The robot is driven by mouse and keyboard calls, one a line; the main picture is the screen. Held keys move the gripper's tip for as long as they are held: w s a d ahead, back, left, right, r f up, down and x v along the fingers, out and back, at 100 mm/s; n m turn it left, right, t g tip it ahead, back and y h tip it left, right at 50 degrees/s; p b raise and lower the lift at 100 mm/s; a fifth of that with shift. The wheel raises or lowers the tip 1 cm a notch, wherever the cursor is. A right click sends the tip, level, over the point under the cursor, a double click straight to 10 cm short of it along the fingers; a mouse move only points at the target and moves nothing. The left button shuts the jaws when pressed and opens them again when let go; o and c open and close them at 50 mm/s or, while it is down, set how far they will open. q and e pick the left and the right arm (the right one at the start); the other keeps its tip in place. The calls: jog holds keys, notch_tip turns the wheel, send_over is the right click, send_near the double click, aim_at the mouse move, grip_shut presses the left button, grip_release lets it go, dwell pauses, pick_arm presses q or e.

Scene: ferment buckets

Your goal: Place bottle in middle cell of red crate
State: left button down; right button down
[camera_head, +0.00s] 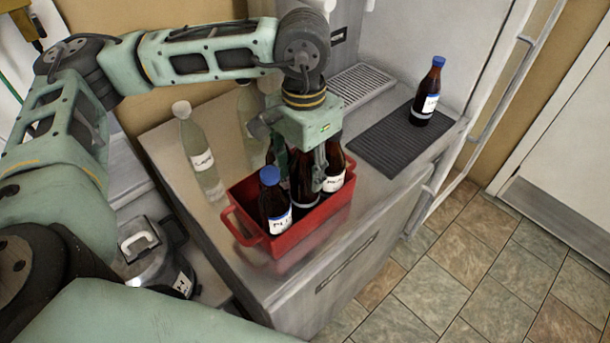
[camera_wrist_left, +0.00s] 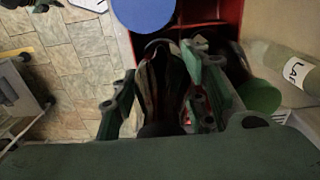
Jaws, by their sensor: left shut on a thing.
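The red crate (camera_head: 281,241) stands on the metal counter with several dark bottles in it. My left gripper (camera_head: 304,178) points down into the crate, shut on a dark bottle (camera_head: 303,192). That bottle is upright between its neighbours, in about the middle of the crate; whether its base touches the floor is hidden. A blue-capped bottle (camera_head: 275,203) stands at its left and a white-labelled bottle (camera_head: 336,172) at its right. In the left wrist view the held bottle (camera_wrist_left: 160,85) is between the fingers, near a large blue cap (camera_wrist_left: 143,12). My right gripper is not in view.
A blue-capped dark bottle (camera_head: 428,93) stands on the black ribbed mat (camera_head: 387,146) at the right. A pale green bottle (camera_head: 199,154) stands behind the crate at the left. A metal pot (camera_head: 155,262) sits lower left. A silver drain grate (camera_head: 357,84) lies behind.

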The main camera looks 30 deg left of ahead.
aim_at(305, 181)
pick_arm(q)
notch_tip(305, 181, down, 3)
jog(key=shift+f+p, duration=0.1)
jog(key=shift+p, duration=0.2)
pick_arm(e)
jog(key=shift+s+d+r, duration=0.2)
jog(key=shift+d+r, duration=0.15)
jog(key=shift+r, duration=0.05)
pick_arm(q)
jog(key=shift+f, duration=0.1)
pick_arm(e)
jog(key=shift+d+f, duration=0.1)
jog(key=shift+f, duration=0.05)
pick_arm(q)
jog(key=shift+f+b, duration=0.15)
jog(key=shift+b, duration=0.15)
jog(key=c, duration=1.3)
grip_release()
